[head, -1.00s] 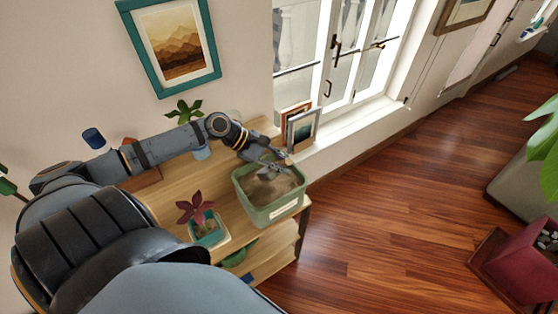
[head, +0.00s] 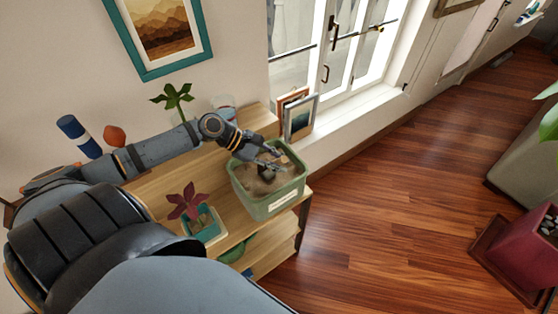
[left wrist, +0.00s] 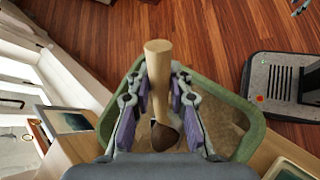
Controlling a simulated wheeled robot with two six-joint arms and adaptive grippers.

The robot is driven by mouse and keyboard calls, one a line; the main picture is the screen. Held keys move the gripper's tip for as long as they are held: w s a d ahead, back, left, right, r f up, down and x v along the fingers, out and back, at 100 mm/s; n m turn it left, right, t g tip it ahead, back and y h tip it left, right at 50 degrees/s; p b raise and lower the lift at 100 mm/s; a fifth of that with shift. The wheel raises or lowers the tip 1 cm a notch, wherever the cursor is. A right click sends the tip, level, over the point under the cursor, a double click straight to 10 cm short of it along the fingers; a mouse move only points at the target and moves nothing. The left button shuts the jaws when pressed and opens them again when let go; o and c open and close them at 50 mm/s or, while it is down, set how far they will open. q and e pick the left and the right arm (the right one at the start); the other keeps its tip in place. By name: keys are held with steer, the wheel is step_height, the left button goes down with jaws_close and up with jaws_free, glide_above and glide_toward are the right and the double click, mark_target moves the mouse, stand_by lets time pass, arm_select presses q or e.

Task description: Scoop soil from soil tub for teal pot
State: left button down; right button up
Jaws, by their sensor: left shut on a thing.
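The green soil tub (head: 272,207) stands at the right end of the wooden shelf, with brown soil (head: 253,181) inside. My left gripper (head: 272,162) is over the tub and shut on a scoop. In the left wrist view the scoop's pale wooden handle (left wrist: 158,70) stands between the fingers, with a dark brown part (left wrist: 165,136) at its lower end. The tub's rim (left wrist: 246,125) surrounds the fingers there. I cannot tell how deep the scoop is in the soil. The teal pot (head: 213,233) with a dark red plant (head: 187,202) stands left of the tub. My right gripper is out of view.
Picture frames (head: 300,117) lean behind the tub by the window. A green plant (head: 173,97), a blue and white object (head: 79,135) and an orange object (head: 115,136) are farther left. Open wooden floor (head: 400,200) lies to the right.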

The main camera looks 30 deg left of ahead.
mark_target(283, 157)
arm_select(q)
steer(key=shift+s+d+r+y+p, duration=0.1)
steer(key=shift+d+r+y+p, duration=0.2)
steer(key=shift+r+p, duration=0.3)
steer(key=shift+d+r+y+p, duration=0.2)
steer(key=shift+d+r+p, duration=0.2)
steer(key=shift+r, duration=0.25)
steer(key=shift+s+d+r+m+y+p, duration=0.1)
steer(key=shift+d+r+m+y+p, duration=0.3)
steer(key=shift+r, duration=0.3)
steer(key=shift+d+r+y, duration=0.35)
steer(key=shift+r+y, duration=0.05)
steer(key=shift+r, duration=0.1)
